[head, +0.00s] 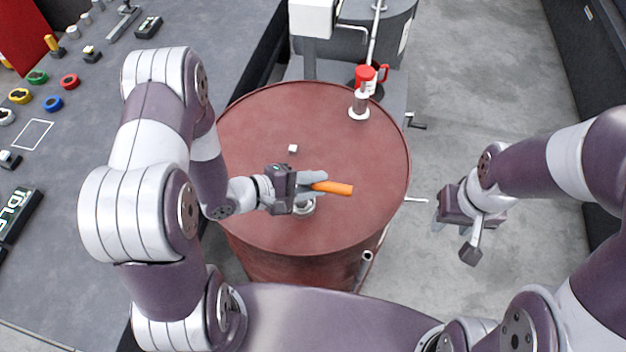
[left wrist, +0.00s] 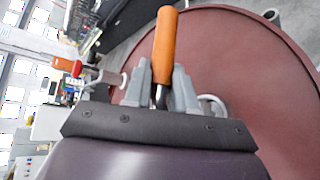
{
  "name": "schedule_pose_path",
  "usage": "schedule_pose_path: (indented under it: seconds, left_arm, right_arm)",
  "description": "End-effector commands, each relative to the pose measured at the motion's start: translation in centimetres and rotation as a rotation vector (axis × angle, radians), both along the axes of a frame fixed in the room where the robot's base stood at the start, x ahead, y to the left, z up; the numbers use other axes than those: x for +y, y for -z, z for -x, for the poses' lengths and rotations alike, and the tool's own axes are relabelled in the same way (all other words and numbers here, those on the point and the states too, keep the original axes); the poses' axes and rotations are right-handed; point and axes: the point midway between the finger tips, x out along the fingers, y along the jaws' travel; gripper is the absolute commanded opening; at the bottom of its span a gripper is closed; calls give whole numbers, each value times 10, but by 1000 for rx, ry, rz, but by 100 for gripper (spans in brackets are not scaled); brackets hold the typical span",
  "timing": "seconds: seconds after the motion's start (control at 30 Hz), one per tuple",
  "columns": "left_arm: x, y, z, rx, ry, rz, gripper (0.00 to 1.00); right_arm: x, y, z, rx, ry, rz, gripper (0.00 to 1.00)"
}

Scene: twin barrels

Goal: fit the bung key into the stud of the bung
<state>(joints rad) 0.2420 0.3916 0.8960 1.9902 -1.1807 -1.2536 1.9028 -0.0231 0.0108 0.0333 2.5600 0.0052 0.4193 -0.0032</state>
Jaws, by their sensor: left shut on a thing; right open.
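My left gripper (head: 312,184) is shut on the bung key, whose orange handle (head: 335,188) points right over the red barrel's lid (head: 250,130). In the left wrist view the orange handle (left wrist: 165,45) rises between the fingers (left wrist: 160,85), with a short metal shank at its base. A pale round fitting, apparently the bung (head: 304,208), shows on the lid just below the gripper, partly hidden; a pale ring (left wrist: 212,104) shows beside the fingers in the left wrist view. I cannot tell whether key and stud touch. My right gripper (head: 456,232) is open and empty, right of the barrel.
A small white block (head: 293,149) lies on the lid. A red-topped fitting (head: 361,100) stands at the lid's back right edge. A grey barrel (head: 385,45) is behind. A grey bench (head: 100,120) with coloured rings is at left. Floor at right is clear.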

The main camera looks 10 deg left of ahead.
Motion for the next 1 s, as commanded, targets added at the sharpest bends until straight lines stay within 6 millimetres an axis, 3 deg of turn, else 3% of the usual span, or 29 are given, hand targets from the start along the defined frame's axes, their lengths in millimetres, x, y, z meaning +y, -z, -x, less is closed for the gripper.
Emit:
schedule_pose_path:
  seconds: [1.0]
  left_arm:
    - [0,16,0,-1,0,0,0]
  right_arm:
    - [0,6,0,0,0,0,43]
